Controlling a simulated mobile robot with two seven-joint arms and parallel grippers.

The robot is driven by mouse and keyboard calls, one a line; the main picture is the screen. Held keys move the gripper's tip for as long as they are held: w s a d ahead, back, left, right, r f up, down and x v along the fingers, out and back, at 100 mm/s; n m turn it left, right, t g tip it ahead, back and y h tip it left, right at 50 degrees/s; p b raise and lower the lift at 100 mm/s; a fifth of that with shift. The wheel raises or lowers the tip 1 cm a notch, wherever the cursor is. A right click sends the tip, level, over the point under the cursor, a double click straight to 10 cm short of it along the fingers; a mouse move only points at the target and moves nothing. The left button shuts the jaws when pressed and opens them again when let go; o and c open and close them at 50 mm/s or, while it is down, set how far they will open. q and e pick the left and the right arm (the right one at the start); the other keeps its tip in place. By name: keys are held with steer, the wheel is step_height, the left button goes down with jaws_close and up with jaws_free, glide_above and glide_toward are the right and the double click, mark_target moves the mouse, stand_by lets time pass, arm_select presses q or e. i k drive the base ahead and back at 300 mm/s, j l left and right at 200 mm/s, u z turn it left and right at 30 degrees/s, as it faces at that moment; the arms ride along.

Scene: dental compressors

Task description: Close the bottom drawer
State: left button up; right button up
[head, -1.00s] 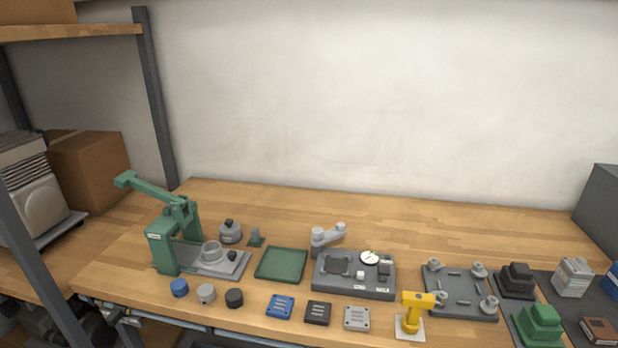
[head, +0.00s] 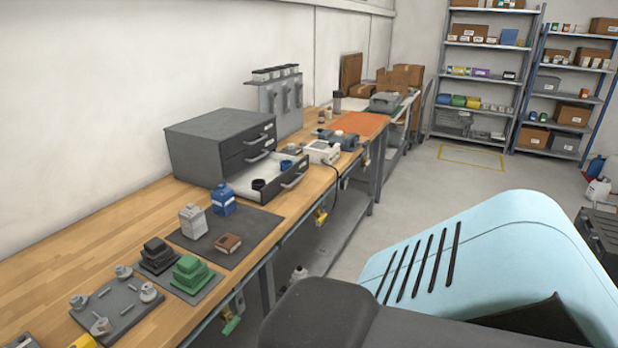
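A grey drawer cabinet (head: 205,146) stands on the wooden workbench, against the wall. Its bottom drawer (head: 290,182) is pulled out toward the aisle, with a handle on its front. A black round part (head: 258,184) and a blue round part (head: 286,165) lie in the open drawer. The upper drawers (head: 248,140) above it look shut. Neither of my grippers shows in the head view.
A white device (head: 322,152) stands just past the drawer. Shelving racks (head: 484,75) stand at the back. Floor (head: 425,190) shows beside the bench.

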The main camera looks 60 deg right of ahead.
mark_target(268, 168)
steer(key=z, duration=1.85)
